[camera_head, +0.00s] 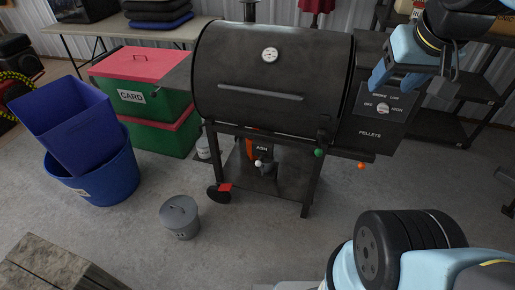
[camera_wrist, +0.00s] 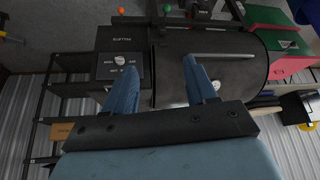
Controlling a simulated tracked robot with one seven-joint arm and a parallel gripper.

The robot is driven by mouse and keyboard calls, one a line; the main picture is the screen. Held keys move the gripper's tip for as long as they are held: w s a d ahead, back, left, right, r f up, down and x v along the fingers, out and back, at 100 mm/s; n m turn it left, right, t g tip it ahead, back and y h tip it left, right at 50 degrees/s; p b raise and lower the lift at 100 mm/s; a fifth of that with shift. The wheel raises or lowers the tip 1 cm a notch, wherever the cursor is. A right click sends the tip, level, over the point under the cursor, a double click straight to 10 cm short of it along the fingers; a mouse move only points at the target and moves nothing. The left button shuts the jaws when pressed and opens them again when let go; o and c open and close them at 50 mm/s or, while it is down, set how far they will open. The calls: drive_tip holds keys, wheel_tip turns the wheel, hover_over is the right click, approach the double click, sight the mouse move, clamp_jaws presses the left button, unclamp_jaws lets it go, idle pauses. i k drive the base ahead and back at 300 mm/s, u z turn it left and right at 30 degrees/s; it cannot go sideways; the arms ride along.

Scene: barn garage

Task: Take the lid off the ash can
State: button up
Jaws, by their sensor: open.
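A small grey metal can with a lid (camera_head: 179,208) stands upright on the concrete floor, front left of the grill, in the head view. The lid sits on the can body (camera_head: 187,232) and has a small handle on top. The can does not show clearly in the wrist view. My gripper (camera_head: 408,82) is raised at the upper right, by the grill's pellet box and far from the can. Its two blue fingers are apart and empty in the wrist view (camera_wrist: 160,66).
A black pellet grill (camera_head: 270,105) stands in the middle, with an ASH label beneath it. Blue tubs (camera_head: 105,190) stand left of the can. Green boxes with red lids (camera_head: 135,65) are behind. A wooden block (camera_head: 55,270) is front left. Floor right of the can is clear.

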sight(178, 211)
drive_tip(key=u, duration=1.45)
drive_tip(key=k, duration=0.6)
drive_tip(key=i, duration=0.95)
drive_tip(key=z, duration=0.6)
